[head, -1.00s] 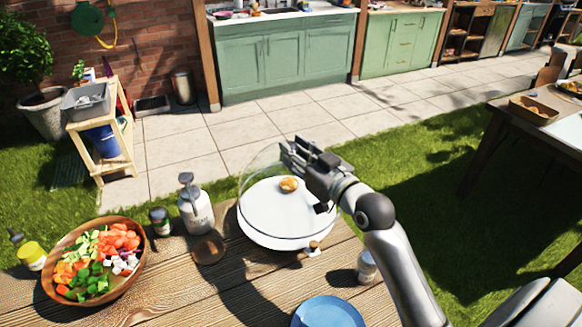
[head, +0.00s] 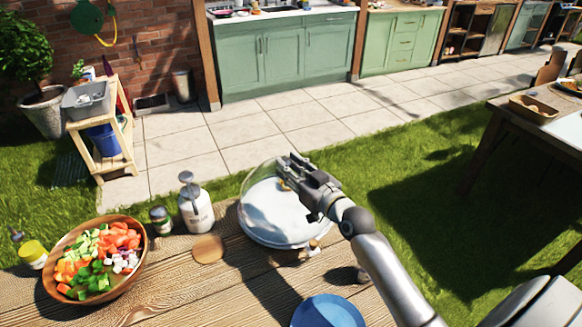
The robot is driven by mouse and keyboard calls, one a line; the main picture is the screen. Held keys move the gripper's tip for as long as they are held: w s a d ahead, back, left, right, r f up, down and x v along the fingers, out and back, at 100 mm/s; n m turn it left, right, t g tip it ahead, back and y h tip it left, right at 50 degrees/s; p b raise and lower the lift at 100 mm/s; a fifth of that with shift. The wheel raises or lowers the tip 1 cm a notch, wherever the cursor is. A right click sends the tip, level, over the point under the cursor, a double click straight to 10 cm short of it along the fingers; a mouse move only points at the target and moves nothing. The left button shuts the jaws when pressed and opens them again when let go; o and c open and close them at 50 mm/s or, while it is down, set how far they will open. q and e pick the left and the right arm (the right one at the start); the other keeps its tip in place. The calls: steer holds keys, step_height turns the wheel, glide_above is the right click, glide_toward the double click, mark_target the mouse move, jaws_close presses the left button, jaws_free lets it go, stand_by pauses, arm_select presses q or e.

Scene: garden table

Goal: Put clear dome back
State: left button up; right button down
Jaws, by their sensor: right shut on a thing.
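The clear dome (head: 254,178) is over the round white plate (head: 268,238) near the table's far edge. It looks level, but I cannot tell whether its rim touches the plate. My right gripper (head: 291,168) is shut on the top of the dome and hides its knob. A small brown piece of food (head: 283,185) shows on the plate, mostly hidden by the gripper. My left gripper is out of view.
A pump bottle (head: 196,208), a small jar (head: 160,220) and a round wooden coaster (head: 208,249) stand left of the plate. A wooden bowl of chopped vegetables (head: 138,262) is farther left. A blue plate (head: 328,312) lies at the front. A small wooden-topped item (head: 314,247) is close to the plate.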

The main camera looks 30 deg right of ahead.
steer(key=c, duration=1.6)
jaws_free()
steer(key=shift+f, duration=0.15)
steer(key=o, duration=0.5)
steer(key=shift+c, duration=0.2)
steer(key=shift+r, duration=0.2)
steer(key=s+d+b, duration=0.1)
steer(key=s+b, duration=0.1)
steer(key=s, duration=1)
steer(key=shift+d, duration=0.3)
